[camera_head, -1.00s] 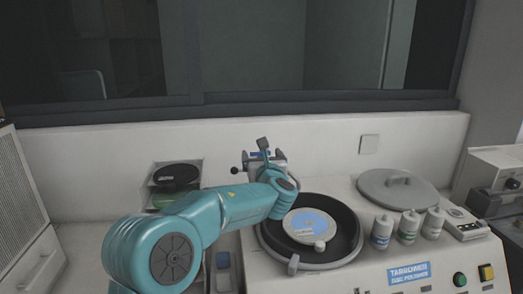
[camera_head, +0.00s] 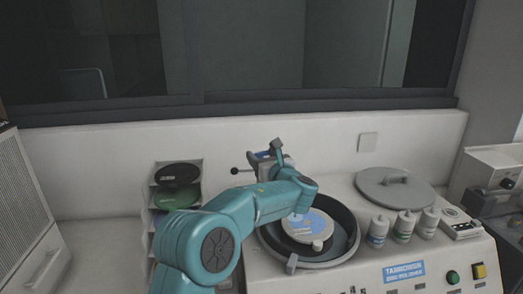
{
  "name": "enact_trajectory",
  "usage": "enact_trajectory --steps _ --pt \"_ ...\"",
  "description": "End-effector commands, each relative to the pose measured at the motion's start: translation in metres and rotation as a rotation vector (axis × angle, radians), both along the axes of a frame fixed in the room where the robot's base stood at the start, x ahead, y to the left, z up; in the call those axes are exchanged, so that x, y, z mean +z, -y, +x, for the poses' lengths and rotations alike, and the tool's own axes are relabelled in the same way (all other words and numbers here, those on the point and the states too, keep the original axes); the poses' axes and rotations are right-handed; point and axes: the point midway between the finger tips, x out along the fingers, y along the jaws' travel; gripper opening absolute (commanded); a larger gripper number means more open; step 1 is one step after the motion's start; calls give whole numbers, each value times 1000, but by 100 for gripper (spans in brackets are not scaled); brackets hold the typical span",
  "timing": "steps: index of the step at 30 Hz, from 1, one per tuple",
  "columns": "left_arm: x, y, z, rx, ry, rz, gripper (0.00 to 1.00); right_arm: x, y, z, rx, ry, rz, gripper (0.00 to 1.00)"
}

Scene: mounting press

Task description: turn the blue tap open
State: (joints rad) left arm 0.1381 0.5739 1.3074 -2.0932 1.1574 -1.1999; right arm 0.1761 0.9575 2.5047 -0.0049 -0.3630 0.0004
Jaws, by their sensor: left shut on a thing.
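The polishing machine (camera_head: 350,278) has a dark round bowl (camera_head: 345,245) with a pale and blue disc (camera_head: 310,228) in it. Behind the bowl, a small blue part, which I take to be the blue tap (camera_head: 262,155), shows among grey metal parts. My left gripper (camera_head: 270,154) is there, shut on the tap, small and partly hidden by my teal left arm. How far the tap is turned cannot be told. My right gripper is not in view.
A grey lid (camera_head: 397,187) lies at the back right of the machine. Several small bottles (camera_head: 403,226) stand right of the bowl. A rack with dark and green discs (camera_head: 177,176) stands left. A black-knobbed lever (camera_head: 235,170) sticks out left of the tap.

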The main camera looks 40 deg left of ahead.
Motion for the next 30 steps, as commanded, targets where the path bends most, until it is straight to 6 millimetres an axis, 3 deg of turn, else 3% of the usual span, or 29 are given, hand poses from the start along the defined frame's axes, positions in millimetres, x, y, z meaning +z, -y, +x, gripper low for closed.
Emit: enact_trajectory --steps 1,4,16,17,19,30 --pt "8 3 4 36 -1 1 33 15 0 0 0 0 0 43" --pt "7 3 4 100 1 2 33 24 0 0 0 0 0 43" --pt "4 3 3 142 3 5 33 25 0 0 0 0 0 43" --pt "4 3 3 142 3 5 67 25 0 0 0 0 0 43" --pt "4 3 4 141 3 5 89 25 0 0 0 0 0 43" --pt "0 8 2 140 0 1 89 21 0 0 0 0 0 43"
